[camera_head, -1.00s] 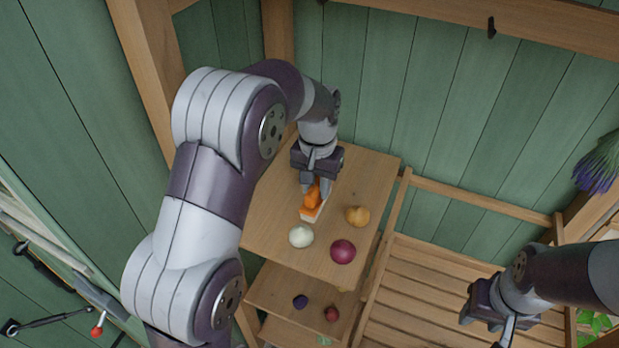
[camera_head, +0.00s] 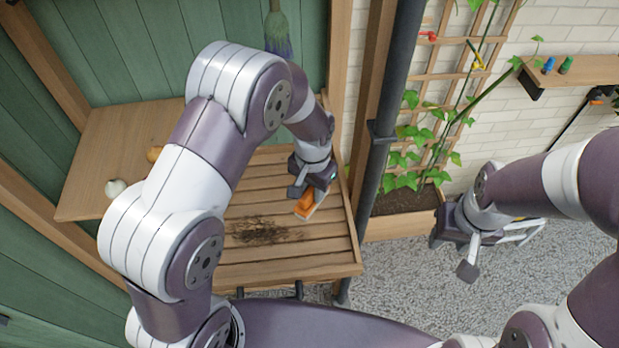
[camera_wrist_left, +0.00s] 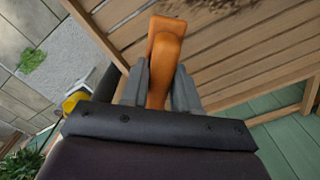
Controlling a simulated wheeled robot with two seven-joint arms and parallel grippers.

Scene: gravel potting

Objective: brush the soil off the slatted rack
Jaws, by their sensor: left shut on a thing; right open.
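The slatted rack (camera_head: 285,272) is a wooden slatted bench top in the middle of the head view. Dark soil (camera_head: 262,232) lies scattered on its slats left of centre. My left gripper (camera_head: 306,193) is shut on an orange-handled brush (camera_head: 304,207), held over the right part of the rack, to the right of the soil. In the left wrist view the orange brush handle (camera_wrist_left: 164,60) sits between the two fingers; its bristles are hidden there. Whether the brush touches the slats I cannot tell. My right gripper (camera_head: 462,250) is open and empty over the gravel, right of the rack.
A wooden shelf (camera_head: 95,165) with a white onion (camera_head: 116,188) and a yellow onion (camera_head: 154,153) adjoins the rack at left. A dark pipe (camera_head: 383,110) and a planter (camera_head: 400,222) with a climbing plant stand to the right. Lavender (camera_head: 277,35) hangs on the back wall.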

